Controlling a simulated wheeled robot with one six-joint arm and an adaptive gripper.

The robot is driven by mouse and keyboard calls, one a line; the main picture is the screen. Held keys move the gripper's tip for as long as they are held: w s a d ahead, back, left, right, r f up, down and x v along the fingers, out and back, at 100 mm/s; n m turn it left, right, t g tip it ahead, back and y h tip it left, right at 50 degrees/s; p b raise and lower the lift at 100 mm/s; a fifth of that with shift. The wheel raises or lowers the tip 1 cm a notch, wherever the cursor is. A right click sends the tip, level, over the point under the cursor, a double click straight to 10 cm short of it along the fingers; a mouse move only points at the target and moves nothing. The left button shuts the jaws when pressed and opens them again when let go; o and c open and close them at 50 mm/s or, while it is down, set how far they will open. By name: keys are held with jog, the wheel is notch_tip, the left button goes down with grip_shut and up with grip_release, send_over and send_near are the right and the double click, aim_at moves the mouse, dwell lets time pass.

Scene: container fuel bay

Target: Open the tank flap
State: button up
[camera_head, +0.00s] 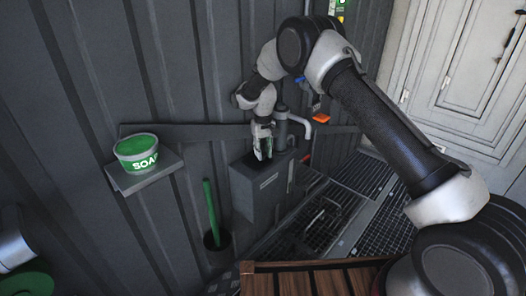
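A grey metal box (258,194) with a small label on its front stands against the corrugated wall and looks like the tank. My arm reaches in from the right, and my gripper (263,152) points down at the top of this box, close to it or touching it. The flap cannot be made out clearly; my gripper covers part of the box top. The picture is too small to show whether the fingers are apart or closed on something.
A pipe (302,124) rises beside the box on the right. A green-handled brush (211,212) stands in a dark holder. A wooden slatted surface (315,281) lies in front; floor grating (388,236) is at right.

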aim_at(254, 165)
grip_shut()
jog(key=shift+s+r, duration=0.1)
jog(key=shift+r, duration=0.05)
jog(key=r+t+h, duration=0.1)
jog(key=s+a+t+h, duration=0.1)
jog(key=shift+s+a+r+t+h, duration=0.1)
jog(key=shift+a+r+t+h, duration=0.1)
jog(key=shift+r+t+h, duration=0.15)
jog(key=shift+s+a+r+t+h, duration=0.5)
jog(key=shift+s+a+t+h, duration=0.1)
jog(key=shift+t+h, duration=0.25)
jog(key=shift+s+a+r+t+h, duration=0.3)
jog(key=shift+s+a+t+h, duration=0.35)
jog(key=shift+t+h, duration=0.35)
jog(key=s+a+t+h, duration=0.1)
jog(key=t+h, duration=0.1)
jog(key=shift+s+a+t+h, duration=0.3)
jog(key=shift+s+a, duration=0.05)
jog(key=shift+s+a+f+t+h, duration=0.15)
jog(key=shift+s+a+t+h, duration=0.4)
jog(key=shift+t+h, duration=0.2)
jog(key=shift+s+a+f+t+h, duration=0.15)
jog(key=shift+s+a+t+h, duration=0.35)
jog(key=shift+t+h, duration=0.25)
